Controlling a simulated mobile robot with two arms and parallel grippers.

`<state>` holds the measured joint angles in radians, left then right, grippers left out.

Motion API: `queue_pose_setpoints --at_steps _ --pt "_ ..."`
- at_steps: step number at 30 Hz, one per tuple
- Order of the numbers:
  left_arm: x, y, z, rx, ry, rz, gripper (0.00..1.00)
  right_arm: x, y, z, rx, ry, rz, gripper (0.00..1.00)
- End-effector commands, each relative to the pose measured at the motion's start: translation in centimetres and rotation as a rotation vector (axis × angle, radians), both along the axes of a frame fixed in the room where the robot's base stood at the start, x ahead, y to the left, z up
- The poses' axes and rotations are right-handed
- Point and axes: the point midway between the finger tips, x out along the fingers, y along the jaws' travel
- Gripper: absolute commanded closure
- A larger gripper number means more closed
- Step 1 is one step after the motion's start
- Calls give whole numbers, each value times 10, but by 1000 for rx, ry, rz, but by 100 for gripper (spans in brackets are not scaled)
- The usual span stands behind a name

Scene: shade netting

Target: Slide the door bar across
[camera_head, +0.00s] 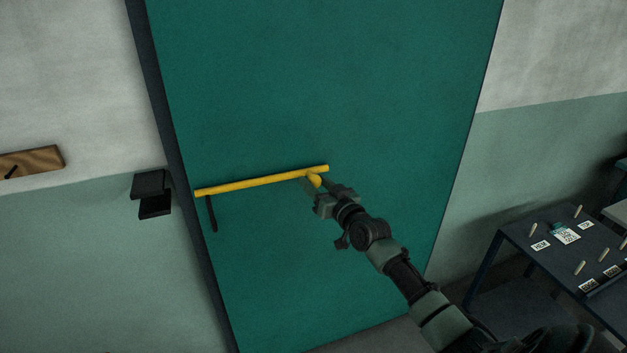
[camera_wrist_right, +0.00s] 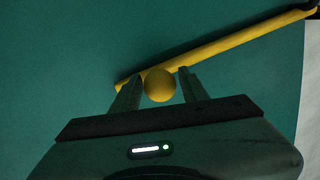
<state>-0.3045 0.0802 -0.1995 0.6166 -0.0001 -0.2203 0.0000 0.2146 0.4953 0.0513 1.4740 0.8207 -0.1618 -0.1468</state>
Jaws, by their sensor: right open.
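The yellow door bar (camera_head: 255,183) lies across the left part of the green door (camera_head: 330,80), its left end near the dark frame. It also shows in the right wrist view (camera_wrist_right: 230,43). A round yellow knob (camera_wrist_right: 159,85) sits by the bar's right end. My right gripper (camera_head: 315,183) is at the knob; in the right wrist view its open fingers (camera_wrist_right: 158,88) stand on either side of it, with a small gap visible at the right finger. A black bracket (camera_head: 152,193) is on the wall left of the door frame. My left gripper is not in view.
A black door handle (camera_head: 212,214) hangs below the bar's left end. A wooden board (camera_head: 32,161) is on the wall at far left. A dark table (camera_head: 530,262) with several pegs and labels stands at right. The door face above the bar is clear.

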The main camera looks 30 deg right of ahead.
Motion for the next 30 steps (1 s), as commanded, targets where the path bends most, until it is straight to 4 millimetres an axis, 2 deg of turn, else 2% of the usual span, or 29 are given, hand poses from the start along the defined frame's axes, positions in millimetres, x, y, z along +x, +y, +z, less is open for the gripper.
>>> queue_pose_setpoints --at_steps 3,11,16,30 --pt "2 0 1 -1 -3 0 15 7 -1 0 0 0 -1 56" --pt "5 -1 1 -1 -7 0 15 9 -1 0 -1 0 -1 56" --pt "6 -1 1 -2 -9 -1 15 8 -1 0 -1 0 -1 100" --pt "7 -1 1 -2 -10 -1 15 8 -1 -1 -1 1 -1 100"
